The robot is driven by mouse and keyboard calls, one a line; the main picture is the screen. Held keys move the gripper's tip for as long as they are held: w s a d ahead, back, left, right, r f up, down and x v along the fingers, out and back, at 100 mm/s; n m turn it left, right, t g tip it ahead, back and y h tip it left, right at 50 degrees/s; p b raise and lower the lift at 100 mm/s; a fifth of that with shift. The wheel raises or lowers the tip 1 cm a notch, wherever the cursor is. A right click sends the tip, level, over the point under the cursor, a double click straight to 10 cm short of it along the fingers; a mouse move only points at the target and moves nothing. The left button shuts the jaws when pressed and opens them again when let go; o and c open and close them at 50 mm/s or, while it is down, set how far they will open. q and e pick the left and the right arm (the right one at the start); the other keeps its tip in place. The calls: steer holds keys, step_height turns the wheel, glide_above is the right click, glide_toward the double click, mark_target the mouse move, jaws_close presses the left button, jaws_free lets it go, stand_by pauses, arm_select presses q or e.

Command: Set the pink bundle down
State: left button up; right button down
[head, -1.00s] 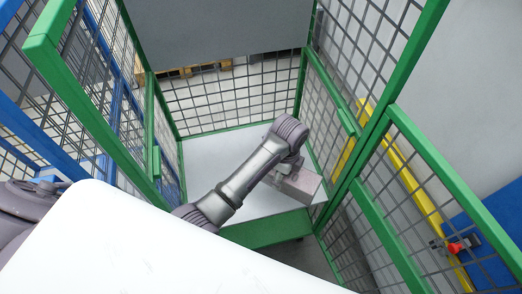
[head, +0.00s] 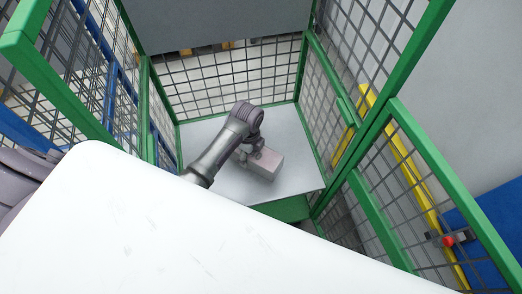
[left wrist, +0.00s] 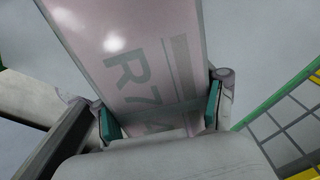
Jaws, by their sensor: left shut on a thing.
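The pink bundle (head: 267,166) is a pale pink block over the white floor of a green-framed mesh cage (head: 225,184) in the head view. I cannot tell whether it touches that floor. My left gripper (head: 250,157) reaches in from the left and is shut on the bundle's left end. In the left wrist view the bundle (left wrist: 135,45) stretches away between the two teal-padded fingers (left wrist: 160,118), with grey letters on its face. My right gripper is in neither view.
Mesh walls with green frames stand left, behind and right (head: 325,100) of the bundle. White floor lies free behind it and to its right. A yellow rail (head: 410,170) runs outside on the right. A white surface covers the lower foreground and hides part of my arm.

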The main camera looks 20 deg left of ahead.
arm_select(q)
steer(key=shift+a+f, duration=0.15)
steer(key=shift+f, duration=0.3)
steer(key=shift+w+f, duration=0.1)
steer(key=shift+f, duration=1.45)
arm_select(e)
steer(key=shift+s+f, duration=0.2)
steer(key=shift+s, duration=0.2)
arm_select(q)
steer(key=shift+f, duration=0.15)
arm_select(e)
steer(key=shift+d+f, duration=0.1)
arm_select(q)
steer(key=o, duration=1.8)
step_height(320, 180, up, 12)
steer(key=p, duration=1.2)
steer(key=shift+p, duration=0.3)
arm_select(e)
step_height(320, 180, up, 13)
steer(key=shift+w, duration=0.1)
